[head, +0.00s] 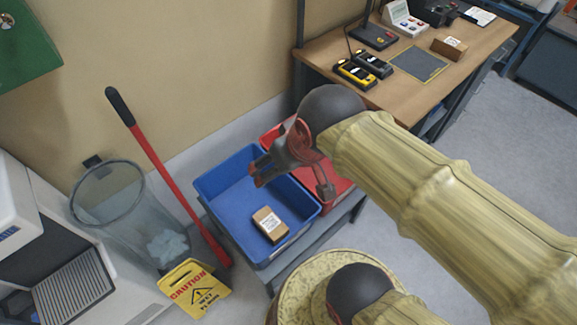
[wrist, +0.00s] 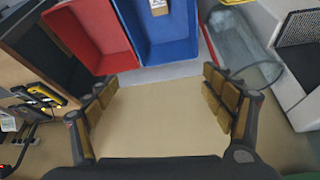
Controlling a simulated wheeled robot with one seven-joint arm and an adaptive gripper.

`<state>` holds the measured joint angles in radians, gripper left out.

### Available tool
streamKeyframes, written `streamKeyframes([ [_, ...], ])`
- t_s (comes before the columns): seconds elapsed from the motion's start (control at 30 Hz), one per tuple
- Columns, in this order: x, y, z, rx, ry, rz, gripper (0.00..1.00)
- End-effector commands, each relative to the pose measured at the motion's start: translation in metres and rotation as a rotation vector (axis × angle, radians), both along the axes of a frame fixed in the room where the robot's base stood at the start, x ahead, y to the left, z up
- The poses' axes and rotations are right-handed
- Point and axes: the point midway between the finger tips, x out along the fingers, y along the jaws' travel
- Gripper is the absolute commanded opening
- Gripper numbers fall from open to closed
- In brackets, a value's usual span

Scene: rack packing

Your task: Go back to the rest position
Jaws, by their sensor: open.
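My gripper (head: 293,182) is open and empty above the blue bin (head: 210,187) and the red bin (head: 338,190) in the head view. In the wrist view my gripper (wrist: 160,90) shows its two fingers spread wide with nothing between them. A small brown box with a white label (head: 269,225) lies in the blue bin, apart from my gripper. The wrist view also shows the blue bin (wrist: 180,50), the red bin (wrist: 88,38) and part of the box (wrist: 159,7) at the top edge. My arm and gripper hide part of the red bin.
A wooden desk (head: 480,45) at the upper right holds yellow-black devices (head: 355,74), a dark mat (head: 418,63) and another brown box (head: 449,47). Left of the bins stand a mesh waste bin (head: 110,215), a red-handled tool (head: 165,172) and a yellow caution sign (head: 194,288). A wall rises behind.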

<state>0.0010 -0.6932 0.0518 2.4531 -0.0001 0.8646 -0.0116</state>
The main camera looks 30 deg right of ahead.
Motion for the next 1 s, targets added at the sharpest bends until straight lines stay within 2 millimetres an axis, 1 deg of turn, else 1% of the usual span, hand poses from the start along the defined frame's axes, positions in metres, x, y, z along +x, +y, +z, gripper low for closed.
streamKeyframes([
  [0.03, -0.009, 0.0, 0.005, 0.002, -0.016, -0.003, 0.82],
  [0.1, -0.018, 0.0, 0.007, 0.004, -0.023, -0.007, 0.82],
  [0.2, -0.023, 0.0, 0.008, 0.005, -0.026, -0.01, 0.82],
  [0.77, -0.022, 0.0, 0.008, 0.005, -0.026, -0.01, 0.82],
  [0.87, -0.022, 0.0, 0.008, 0.005, -0.026, -0.01, 0.78],
  [1.0, -0.022, 0.0, 0.008, 0.005, -0.026, -0.01, 0.7],
])
